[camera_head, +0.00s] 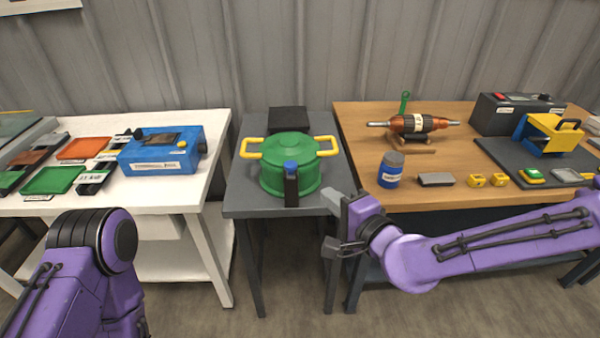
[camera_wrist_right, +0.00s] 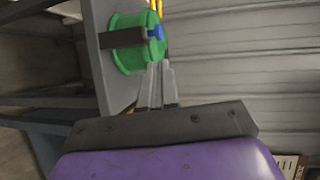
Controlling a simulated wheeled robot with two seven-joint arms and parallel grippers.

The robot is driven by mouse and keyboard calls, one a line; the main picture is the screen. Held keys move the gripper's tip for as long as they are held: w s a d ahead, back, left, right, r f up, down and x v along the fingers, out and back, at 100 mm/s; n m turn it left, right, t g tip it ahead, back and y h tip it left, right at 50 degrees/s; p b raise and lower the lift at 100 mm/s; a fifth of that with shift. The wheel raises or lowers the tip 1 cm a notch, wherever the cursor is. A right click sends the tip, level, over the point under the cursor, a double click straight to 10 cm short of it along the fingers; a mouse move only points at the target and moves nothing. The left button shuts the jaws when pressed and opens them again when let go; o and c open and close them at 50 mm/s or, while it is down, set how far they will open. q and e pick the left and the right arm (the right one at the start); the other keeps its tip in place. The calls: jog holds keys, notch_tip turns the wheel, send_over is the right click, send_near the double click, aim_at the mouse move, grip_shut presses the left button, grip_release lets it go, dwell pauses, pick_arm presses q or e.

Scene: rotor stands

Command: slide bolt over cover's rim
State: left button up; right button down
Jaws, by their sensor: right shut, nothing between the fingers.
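The green pot with its round cover (camera_head: 288,147) stands on the narrow grey table, with yellow handles at both sides. The bolt is a dark upright bar (camera_head: 291,188) with a blue knob (camera_head: 291,166) at its top, at the cover's front edge. Whether it lies over the rim I cannot tell. In the right wrist view the bar (camera_wrist_right: 120,38) and knob (camera_wrist_right: 155,33) lie across the green pot (camera_wrist_right: 128,60). My right gripper (camera_head: 330,199) is shut and empty, right of the bolt and apart from it; its fingers (camera_wrist_right: 156,82) point toward the pot. My left gripper is out of view.
A black block (camera_head: 287,120) lies behind the pot. The wooden bench (camera_head: 350,148) at right holds a rotor (camera_head: 417,123), a blue jar (camera_head: 390,170) and small parts. The white table (camera_head: 120,205) at left holds a blue box (camera_head: 160,152) and trays.

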aim_at(294, 167)
jog(key=p+x, duration=0.2)
jog(key=x, duration=1.1)
jog(key=shift+f, duration=0.1)
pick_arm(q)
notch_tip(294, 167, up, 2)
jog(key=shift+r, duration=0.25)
pick_arm(e)
jog(key=shift+d, duration=0.1)
